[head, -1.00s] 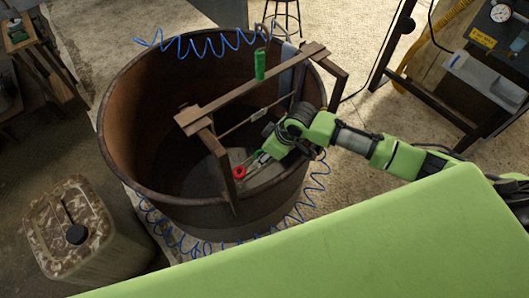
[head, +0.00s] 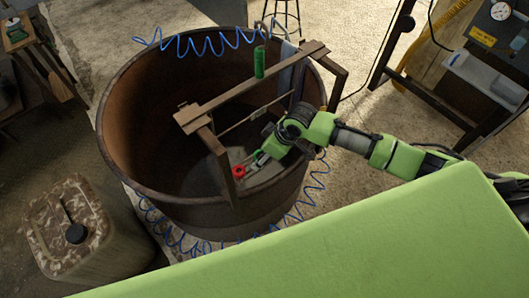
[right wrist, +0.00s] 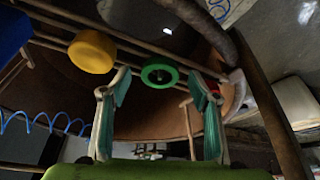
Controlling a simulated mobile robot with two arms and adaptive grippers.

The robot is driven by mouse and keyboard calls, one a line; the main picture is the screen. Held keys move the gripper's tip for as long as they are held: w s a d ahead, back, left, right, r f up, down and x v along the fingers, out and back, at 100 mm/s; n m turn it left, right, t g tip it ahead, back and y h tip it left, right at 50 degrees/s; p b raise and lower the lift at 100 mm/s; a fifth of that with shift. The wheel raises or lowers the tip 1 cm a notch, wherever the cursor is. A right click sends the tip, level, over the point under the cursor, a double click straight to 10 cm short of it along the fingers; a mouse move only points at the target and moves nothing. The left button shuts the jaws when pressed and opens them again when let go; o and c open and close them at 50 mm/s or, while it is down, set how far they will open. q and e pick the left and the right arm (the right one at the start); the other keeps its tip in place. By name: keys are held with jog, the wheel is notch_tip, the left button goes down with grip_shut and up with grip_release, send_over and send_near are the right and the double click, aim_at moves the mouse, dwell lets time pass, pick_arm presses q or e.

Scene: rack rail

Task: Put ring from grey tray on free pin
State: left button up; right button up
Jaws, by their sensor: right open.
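My right gripper (head: 256,162) is inside the rusty tub, beside a red ring (head: 239,171) low by the near post. In the right wrist view the gripper (right wrist: 162,80) is open. A green ring-shaped piece (right wrist: 159,73) with a dark centre shows between and beyond its fingertips, apart from them. A bit of red (right wrist: 213,88) is partly hidden behind the right finger. A yellow round piece (right wrist: 92,52) is to the upper left. A pale grey surface (head: 268,173) lies under the gripper; I cannot tell whether it is the grey tray. No free pin is clear. My left gripper is out of view.
The rusty tub (head: 120,130) surrounds the gripper. A blue coiled hose (head: 190,42) runs around the tub. A camouflage-topped canister (head: 70,225) stands at left.

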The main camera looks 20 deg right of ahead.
jog(key=v, duration=1.2)
jog(key=s+a+f+m+t, duration=0.1)
jog(key=s+a+f, duration=0.2)
jog(key=s+a, duration=0.45)
jog(key=s+d+f+m+h, duration=0.25)
jog(key=s+d+m, duration=0.35)
jog(key=s+d, duration=0.5)
jog(key=s+a+f+g, duration=0.1)
jog(key=s+f, duration=0.1)
jog(key=f, duration=1.1)
jog(key=s+a+f+g, duration=0.1)
jog(key=f, duration=1.2)
jog(key=s+d+f+g, duration=0.1)
jog(key=s+d+f, duration=0.2)
jog(key=s+f, duration=1.2)
jog(key=shift+s+d+f+n, duration=0.15)
jog(key=shift+s+f+n, duration=0.25)
jog(key=shift+s, duration=0.8)
jog(key=shift+h, duration=0.25)
